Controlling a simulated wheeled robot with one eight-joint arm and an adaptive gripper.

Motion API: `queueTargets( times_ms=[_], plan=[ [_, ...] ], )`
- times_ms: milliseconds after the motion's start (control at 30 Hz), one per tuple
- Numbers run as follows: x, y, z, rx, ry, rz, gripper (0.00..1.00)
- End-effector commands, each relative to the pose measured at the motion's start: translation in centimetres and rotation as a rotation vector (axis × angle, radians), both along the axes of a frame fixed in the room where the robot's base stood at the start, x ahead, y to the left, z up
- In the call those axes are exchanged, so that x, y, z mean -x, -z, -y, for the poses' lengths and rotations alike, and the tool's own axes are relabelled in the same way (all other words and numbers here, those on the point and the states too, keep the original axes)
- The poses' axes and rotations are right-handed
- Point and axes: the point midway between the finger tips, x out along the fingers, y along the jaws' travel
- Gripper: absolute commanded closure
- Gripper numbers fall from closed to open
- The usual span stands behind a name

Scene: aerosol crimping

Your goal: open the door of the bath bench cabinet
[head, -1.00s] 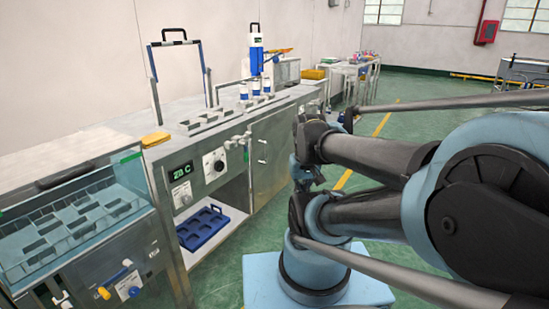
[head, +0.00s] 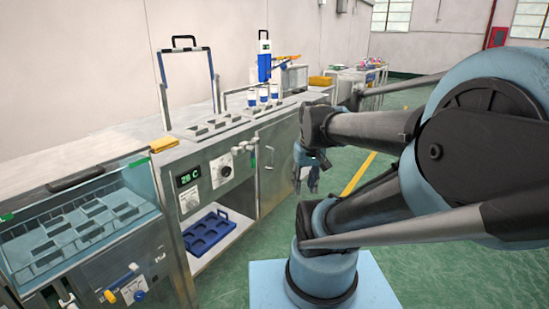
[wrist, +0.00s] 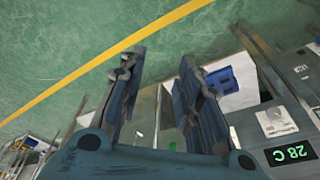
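The bath bench (head: 222,160) stands along the wall with a green 28 C display (head: 188,177), which also shows in the wrist view (wrist: 290,153). Its grey cabinet door (head: 276,185) is right of the open shelf bay and looks shut. A small upright handle (head: 269,157) is near the door's left edge. My gripper (head: 313,185) hangs fingers down in front of the door's right side, apart from the handle. In the wrist view my gripper (wrist: 163,72) has its two fingers spread with nothing between them. The handle cannot be made out there.
A blue tray (head: 208,232) sits in the open bay left of the door. A glass-covered water bath (head: 80,225) stands at the left. White-and-blue cans (head: 263,95) stand on the bench top.

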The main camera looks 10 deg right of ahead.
Motion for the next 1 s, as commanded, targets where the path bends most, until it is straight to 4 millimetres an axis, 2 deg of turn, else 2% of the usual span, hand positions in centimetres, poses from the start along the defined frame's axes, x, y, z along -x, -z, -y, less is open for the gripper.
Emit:
queueTargets(
  times_ms=[33, 200, 500, 800, 1000],
  plan=[
    [-1.3, -0.9, -0.1, -0.004, -0.017, 0.004, 0.69],
    [-5.4, -3.3, -0.5, -0.014, -0.082, 0.016, 0.69],
    [-13.3, -6.2, -1.0, -0.031, -0.192, 0.042, 0.69],
    [-21.8, -7.8, -1.1, -0.043, -0.301, 0.075, 0.69],
    [-27.6, -7.9, -1.2, -0.051, -0.374, 0.099, 0.69]
  ],
)
